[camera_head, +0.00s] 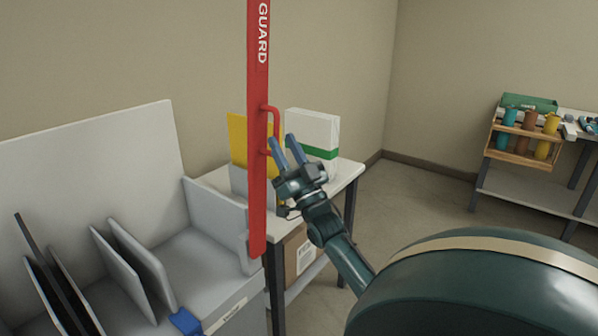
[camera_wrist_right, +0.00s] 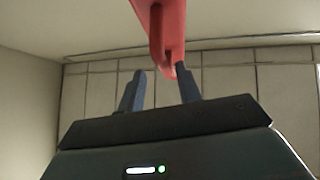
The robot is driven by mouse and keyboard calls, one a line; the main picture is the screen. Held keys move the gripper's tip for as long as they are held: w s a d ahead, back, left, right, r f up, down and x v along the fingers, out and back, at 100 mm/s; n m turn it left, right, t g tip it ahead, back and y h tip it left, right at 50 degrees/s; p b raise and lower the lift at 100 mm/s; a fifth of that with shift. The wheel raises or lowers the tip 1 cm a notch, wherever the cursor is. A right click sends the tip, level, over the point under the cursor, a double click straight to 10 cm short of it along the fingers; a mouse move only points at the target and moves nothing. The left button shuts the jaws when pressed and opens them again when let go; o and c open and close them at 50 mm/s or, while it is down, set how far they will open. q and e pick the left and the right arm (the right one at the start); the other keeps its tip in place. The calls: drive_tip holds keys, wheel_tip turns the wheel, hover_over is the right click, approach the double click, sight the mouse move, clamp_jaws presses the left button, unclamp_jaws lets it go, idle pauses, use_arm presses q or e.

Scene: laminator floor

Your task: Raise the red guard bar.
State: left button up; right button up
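The red guard bar (camera_head: 257,150) stands upright, marked GUARD, at the right side of a grey machine (camera_head: 222,250). A small red loop handle (camera_head: 277,118) sticks out from its right side. My right gripper (camera_head: 281,141) is open, its two blue fingers apart, just below and beside the handle. In the right wrist view the red bar (camera_wrist_right: 165,18) comes down from the top, its lower end near the right fingertip; I cannot tell whether they touch. Nothing is gripped between the fingers (camera_wrist_right: 160,70). My left gripper is out of view.
A side table (camera_head: 345,178) behind the bar holds a yellow folder (camera_head: 238,135) and a white-and-green pack (camera_head: 312,130). A cardboard box (camera_head: 297,255) is beneath it. A shelf table (camera_head: 530,188) with coloured bottles stands far right. The floor between is clear.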

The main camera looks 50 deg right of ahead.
drive_tip(key=b+v, duration=0.1)
drive_tip(key=v, duration=0.8)
drive_tip(key=shift+s+b, duration=0.15)
drive_tip(key=shift+b, duration=0.15)
drive_tip(key=shift+f, duration=0.1)
